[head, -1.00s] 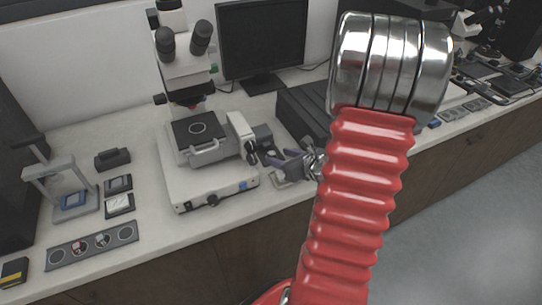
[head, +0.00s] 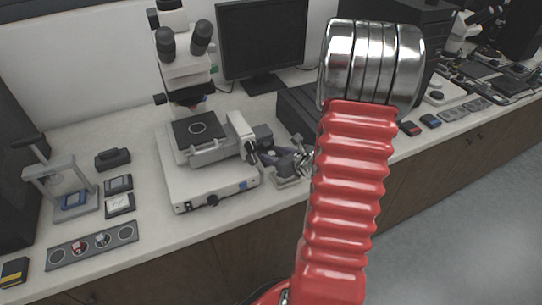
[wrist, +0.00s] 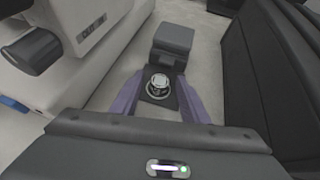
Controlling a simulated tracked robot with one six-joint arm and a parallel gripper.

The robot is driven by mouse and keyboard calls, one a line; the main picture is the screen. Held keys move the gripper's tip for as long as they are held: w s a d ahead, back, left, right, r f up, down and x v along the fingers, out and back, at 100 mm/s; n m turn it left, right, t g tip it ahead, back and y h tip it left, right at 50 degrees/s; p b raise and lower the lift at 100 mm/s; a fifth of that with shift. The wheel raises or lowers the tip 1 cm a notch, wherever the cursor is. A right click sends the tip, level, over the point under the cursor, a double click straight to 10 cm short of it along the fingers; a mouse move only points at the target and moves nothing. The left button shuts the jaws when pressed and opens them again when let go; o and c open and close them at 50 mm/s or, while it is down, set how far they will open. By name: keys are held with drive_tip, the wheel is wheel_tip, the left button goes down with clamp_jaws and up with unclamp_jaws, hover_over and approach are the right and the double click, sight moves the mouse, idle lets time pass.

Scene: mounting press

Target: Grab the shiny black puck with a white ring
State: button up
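A small round puck (wrist: 158,86) with a dark shiny side and a pale ring on top sits on a dark square base (wrist: 159,101) in the wrist view. My gripper (wrist: 159,79) is open, its two purple fingers on either side of the puck, with visible gaps to it. In the head view my gripper (head: 272,157) is small, right of the microscope, low over the bench. The puck cannot be made out there, being partly behind my own arm and fingers.
A grey block (wrist: 174,44) stands just beyond the puck. The microscope (head: 205,170) stands close to the left, a black box (head: 298,108) close behind. A tray (head: 65,256) with round slots and a hand press (head: 65,190) are at far left.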

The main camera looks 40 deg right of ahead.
clamp_jaws()
drive_tip(key=shift+r, duration=0.15)
idle(0.4)
wheel_tip(320, 180, up, 10)
idle(0.6)
idle(0.4)
